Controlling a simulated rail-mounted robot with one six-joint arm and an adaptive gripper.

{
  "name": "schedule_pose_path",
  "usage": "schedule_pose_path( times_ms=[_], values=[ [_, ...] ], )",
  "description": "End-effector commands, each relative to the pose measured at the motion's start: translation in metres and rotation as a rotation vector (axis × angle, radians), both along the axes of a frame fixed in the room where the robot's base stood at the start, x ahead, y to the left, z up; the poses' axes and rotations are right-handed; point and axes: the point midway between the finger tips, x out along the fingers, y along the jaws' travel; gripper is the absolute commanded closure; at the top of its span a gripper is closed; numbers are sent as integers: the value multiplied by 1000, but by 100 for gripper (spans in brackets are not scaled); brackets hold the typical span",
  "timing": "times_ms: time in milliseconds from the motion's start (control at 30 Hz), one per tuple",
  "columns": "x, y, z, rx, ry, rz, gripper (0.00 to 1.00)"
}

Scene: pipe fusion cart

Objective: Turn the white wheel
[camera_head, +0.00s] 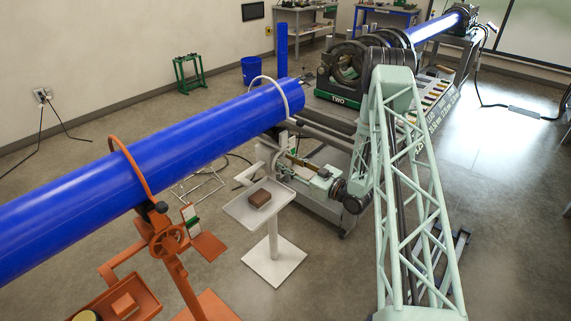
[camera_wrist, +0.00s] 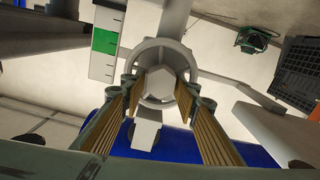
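The white wheel (camera_wrist: 190,65) shows in the wrist view as a pale ring with a blocky hub, straight ahead of my gripper. In the head view I cannot clearly make it out on the white pipe stand (camera_head: 268,150). My gripper (camera_wrist: 160,88) is open, with one ribbed, wood-coloured finger pad on each side of the hub. The fingertips overlap the ring in the picture; I cannot tell whether they touch it. In the head view my gripper (camera_head: 296,165) points left at the stand, at the end of my pale green lattice arm.
A long blue pipe (camera_head: 160,150) rests across the white stand and an orange stand (camera_head: 165,235). A white tray (camera_head: 240,210) with a brown block (camera_head: 259,198) stands just left of my gripper. The fusion machine (camera_head: 345,85) is behind. Open floor lies to the right.

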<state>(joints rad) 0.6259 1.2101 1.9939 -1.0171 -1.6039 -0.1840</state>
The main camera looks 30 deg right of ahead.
Motion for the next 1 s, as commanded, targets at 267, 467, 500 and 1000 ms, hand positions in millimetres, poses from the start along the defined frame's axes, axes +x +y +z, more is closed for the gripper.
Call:
schedule_pose_path(
  times_ms=[267,467,500,1000],
  values=[
    [8,4,0,-1,0,1,72],
    [8,4,0,0,0,1,72],
    [8,4,0,0,0,1,72],
    [7,1,0,5,3,-2,96]
  ],
)
